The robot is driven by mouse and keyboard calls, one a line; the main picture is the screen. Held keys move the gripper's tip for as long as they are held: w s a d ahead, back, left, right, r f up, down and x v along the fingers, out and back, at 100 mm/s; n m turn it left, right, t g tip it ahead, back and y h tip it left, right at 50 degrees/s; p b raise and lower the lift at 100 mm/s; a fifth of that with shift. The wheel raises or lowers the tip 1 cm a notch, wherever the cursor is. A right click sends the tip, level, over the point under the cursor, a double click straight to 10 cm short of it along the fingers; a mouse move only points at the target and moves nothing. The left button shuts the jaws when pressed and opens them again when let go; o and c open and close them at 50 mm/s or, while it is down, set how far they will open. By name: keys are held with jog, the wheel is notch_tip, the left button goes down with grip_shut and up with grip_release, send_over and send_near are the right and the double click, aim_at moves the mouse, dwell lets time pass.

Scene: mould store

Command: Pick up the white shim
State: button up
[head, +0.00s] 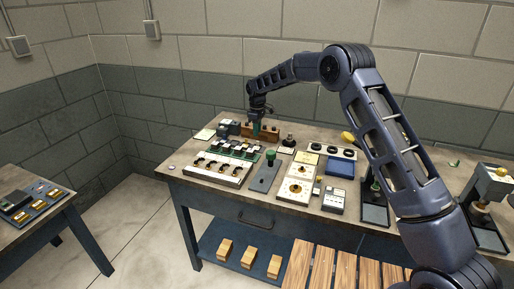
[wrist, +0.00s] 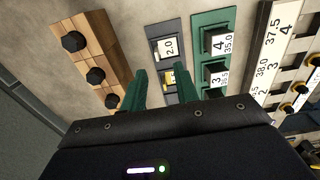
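My gripper (head: 257,127) is over the back left part of the bench in the head view. In the wrist view its two green fingers (wrist: 159,74) stand apart with a gap between them, and nothing is seen held. Just ahead, nearer the right fingertip, is a dark grey holder (wrist: 154,32). It carries a white piece marked 2.0 (wrist: 169,46) and a yellow marked piece (wrist: 167,76) partly behind the right finger. I cannot tell whether the white piece is the shim or a label. I cannot single out the shim in the head view.
A wooden block with black knobs (wrist: 86,33) lies left of the fingers. A green holder with numbered slots (wrist: 214,20) is close on the right, with a white numbered rack (wrist: 270,40) beyond. The bench (head: 190,157) is crowded rightward; a wall stands behind.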

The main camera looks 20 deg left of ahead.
aim_at(256, 145)
jog(key=shift+w+f, duration=0.15)
jog(key=shift+f, duration=1.4)
jog(key=shift+w+f, duration=0.1)
jog(key=shift+f, duration=1.45)
grip_shut()
